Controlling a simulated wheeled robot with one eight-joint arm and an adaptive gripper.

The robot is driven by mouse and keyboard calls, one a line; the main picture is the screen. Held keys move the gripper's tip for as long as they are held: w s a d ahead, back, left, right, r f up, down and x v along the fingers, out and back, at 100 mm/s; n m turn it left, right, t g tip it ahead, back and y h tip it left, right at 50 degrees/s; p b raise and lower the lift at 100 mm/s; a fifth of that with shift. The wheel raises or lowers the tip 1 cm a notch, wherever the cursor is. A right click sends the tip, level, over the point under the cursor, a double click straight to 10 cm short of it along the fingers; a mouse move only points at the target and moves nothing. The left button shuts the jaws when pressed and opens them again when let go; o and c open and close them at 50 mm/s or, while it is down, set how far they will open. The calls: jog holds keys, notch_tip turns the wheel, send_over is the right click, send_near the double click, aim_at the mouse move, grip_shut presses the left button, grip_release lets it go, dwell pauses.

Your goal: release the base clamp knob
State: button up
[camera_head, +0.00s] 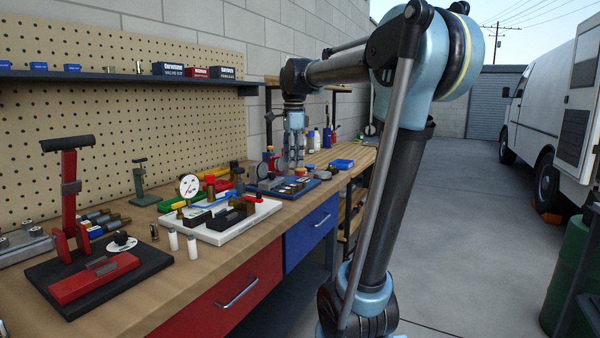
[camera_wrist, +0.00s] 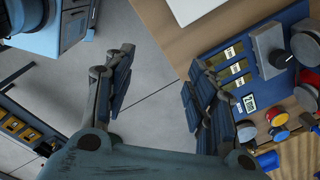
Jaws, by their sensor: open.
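My gripper (camera_head: 295,148) hangs at the far part of the bench, over the blue board (camera_head: 310,183) or its front edge. In the wrist view, my gripper (camera_wrist: 160,65) is open, with its fingers wide apart and only floor and the bench edge showing between them. The right finger overlaps the blue board (camera_wrist: 262,92), which carries a grey block (camera_wrist: 268,48) and a dark round knob (camera_wrist: 306,45). I cannot tell which one is the base clamp knob.
A red press on a black base (camera_head: 150,258) stands near left. A white board (camera_head: 262,212) with a dial and blocks lies mid-bench. Red, yellow and blue round parts (camera_wrist: 277,117) cluster beside the blue board. A pegboard wall stands behind; open floor (camera_head: 460,200) lies right.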

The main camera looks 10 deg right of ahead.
jog(key=shift+s+d+f+n, duration=0.35)
jog(key=shift+s+f+n, duration=0.15)
jog(key=shift+s, duration=0.2)
jog(key=shift+s+d+f+n, duration=0.4)
jog(key=shift+s+f, duration=0.2)
jog(key=shift+s, duration=0.15)
jog(key=shift+s+d+f+n, duration=0.4)
jog(key=shift+s+f, duration=0.15)
jog(key=shift+s, duration=0.15)
